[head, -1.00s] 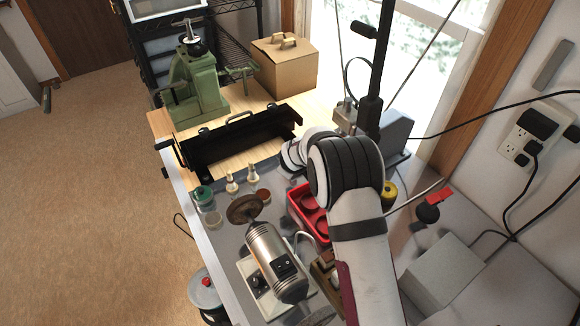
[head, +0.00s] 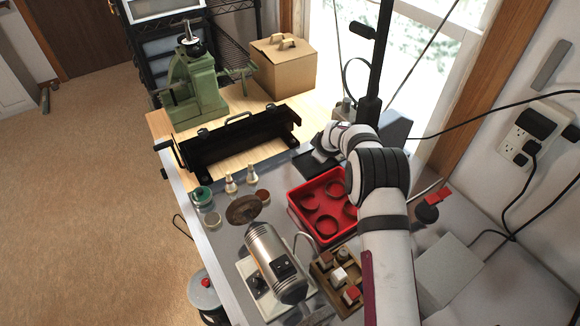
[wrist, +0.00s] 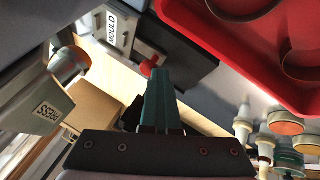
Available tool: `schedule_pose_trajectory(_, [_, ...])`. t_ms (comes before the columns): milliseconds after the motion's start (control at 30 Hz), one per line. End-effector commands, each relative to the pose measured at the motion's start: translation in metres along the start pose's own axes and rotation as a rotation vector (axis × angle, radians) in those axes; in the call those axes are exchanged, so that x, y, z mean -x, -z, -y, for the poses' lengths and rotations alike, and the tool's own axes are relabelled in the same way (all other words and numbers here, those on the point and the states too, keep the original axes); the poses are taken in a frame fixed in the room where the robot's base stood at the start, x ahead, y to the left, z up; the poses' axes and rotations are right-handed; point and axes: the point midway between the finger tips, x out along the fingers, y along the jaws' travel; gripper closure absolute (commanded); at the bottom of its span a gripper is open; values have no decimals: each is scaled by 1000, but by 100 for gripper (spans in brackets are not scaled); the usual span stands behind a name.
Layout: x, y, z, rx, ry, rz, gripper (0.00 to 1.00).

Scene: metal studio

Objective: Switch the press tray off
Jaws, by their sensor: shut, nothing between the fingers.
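In the wrist view, a pale housing marked PRESS (wrist: 40,105) is at the left, with a round-ended knob (wrist: 68,63) on it. My gripper (wrist: 158,74) has teal fingers, shut and empty, with the tips close to the red lever. I cannot tell whether they touch it. In the head view my arm reaches to the back of the bench, and my fingertips are not clear there.
A red tray with round recesses (head: 297,210) lies left of my arm. A motor with a disc (head: 270,255) and a wooden box of blocks (head: 324,277) are nearer. A black post (head: 370,112), a black trough (head: 235,148) and a cardboard box (head: 284,72) stand at the back.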

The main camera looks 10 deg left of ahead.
Motion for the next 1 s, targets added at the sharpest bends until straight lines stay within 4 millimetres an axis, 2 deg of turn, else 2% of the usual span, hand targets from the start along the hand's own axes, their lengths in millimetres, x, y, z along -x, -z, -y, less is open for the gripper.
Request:
schedule_pose_trajectory(33, [0,-3,-3,1,-9,1,100])
schedule_pose_trajectory(133, [7,-1,6,1,-6,1,100])
schedule_pose_trajectory(267, [23,2,31,2,-1,0,100])
schedule_pose_trajectory(500, [82,3,32,0,-3,-1,100])
schedule_pose_trajectory(700, [114,3,33,-1,-1,-1,100])
schedule_pose_trajectory(800, [121,3,33,-1,-1,-1,100])
schedule_pose_trajectory(1000, [123,3,33,0,0,0,100])
